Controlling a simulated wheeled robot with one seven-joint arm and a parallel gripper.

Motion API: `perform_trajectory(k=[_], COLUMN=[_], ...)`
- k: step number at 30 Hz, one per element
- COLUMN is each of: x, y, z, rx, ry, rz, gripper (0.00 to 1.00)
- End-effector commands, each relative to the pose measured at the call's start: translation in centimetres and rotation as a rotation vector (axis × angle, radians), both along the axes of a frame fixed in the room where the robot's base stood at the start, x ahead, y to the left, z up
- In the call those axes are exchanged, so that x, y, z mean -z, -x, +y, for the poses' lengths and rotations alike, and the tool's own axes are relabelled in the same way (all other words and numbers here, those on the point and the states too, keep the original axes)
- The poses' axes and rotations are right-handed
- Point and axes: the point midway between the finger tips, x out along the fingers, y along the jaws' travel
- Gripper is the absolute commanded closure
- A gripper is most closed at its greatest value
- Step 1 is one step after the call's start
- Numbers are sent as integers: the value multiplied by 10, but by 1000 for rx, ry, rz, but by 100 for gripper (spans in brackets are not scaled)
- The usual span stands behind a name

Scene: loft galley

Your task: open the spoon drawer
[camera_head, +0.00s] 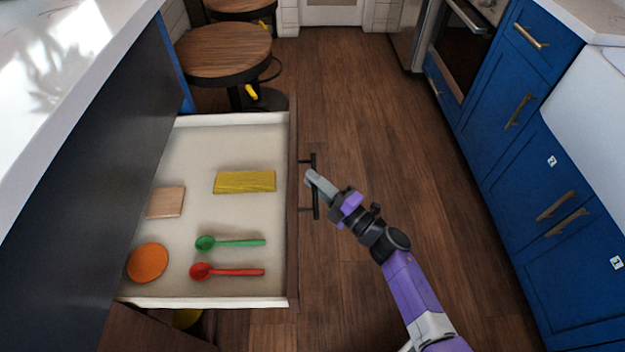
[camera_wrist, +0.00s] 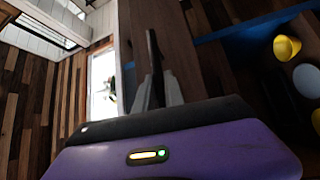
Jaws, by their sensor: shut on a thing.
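The spoon drawer (camera_head: 215,146) stands pulled well out from the dark island on the left in the head view. Inside lie a green spoon (camera_head: 238,242) and a red spoon (camera_head: 235,271), with a yellow block (camera_head: 245,182), a wooden block (camera_head: 166,202) and an orange disc (camera_head: 147,263). My gripper (camera_head: 312,178) is at the dark bar handle (camera_head: 315,205) on the drawer's front, shut on its bar. In the wrist view my gripper's fingers (camera_wrist: 158,88) close around the dark handle (camera_wrist: 153,50) beside the brown drawer front.
Round wooden stools (camera_head: 222,52) stand behind the drawer. Blue cabinets (camera_head: 515,110) with brass handles and an oven line the right side. The wooden floor (camera_head: 385,130) between is clear. A white countertop (camera_head: 50,75) overhangs at left.

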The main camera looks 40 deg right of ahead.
Motion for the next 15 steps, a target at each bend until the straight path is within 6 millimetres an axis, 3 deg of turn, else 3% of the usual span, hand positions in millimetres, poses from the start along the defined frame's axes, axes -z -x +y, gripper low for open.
perform_trajectory(k=[2, 3, 6, 15], x=[2, 2, 2, 1], y=[0, 0, 0, 0], z=[1, 1, 1, 0], rx=[-2, -2, -1, 0], ry=[1, 1, 1, 0], rz=[4, 4, 3, 1], gripper=[100, 84, 65, 65])
